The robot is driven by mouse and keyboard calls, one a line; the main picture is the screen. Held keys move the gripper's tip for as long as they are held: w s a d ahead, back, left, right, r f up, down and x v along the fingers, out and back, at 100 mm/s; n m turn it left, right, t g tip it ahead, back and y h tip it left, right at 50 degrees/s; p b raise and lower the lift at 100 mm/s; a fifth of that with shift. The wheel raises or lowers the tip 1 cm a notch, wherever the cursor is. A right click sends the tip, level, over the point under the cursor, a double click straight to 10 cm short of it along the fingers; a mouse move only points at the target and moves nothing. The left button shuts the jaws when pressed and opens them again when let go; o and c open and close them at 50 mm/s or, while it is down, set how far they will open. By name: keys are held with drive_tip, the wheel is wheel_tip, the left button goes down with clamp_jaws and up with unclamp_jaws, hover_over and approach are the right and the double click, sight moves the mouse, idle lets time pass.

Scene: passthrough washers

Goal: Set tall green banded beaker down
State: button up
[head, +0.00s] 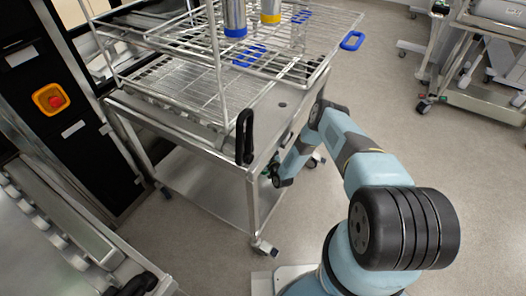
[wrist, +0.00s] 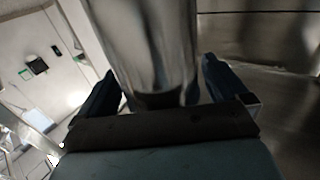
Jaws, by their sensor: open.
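A tall shiny metal cylinder (wrist: 145,50) stands between the two dark fingers of my gripper (wrist: 159,68) in the wrist view. The fingers are open on either side of it. Its top is cut off by the frame edge, and no green band shows on the part in view, so I cannot tell whether it is the green banded beaker. Whether its base rests on anything is not clear. In the head view my arm bends down beside the cart, and my fingers cannot be made out there. No green banded beaker shows in the head view.
A wire rack (head: 185,85) sits on a steel cart (head: 205,185). A blue banded beaker (head: 235,20) and a yellow banded beaker (head: 270,8) stand on its upper level. A black handle (head: 245,137) rises at the cart's near corner. Open floor (head: 460,165) lies right.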

drive_tip(key=v, duration=1.1)
drive_tip(key=shift+s, duration=0.1)
drive_tip(key=shift+c, duration=0.4)
idle(0.6)
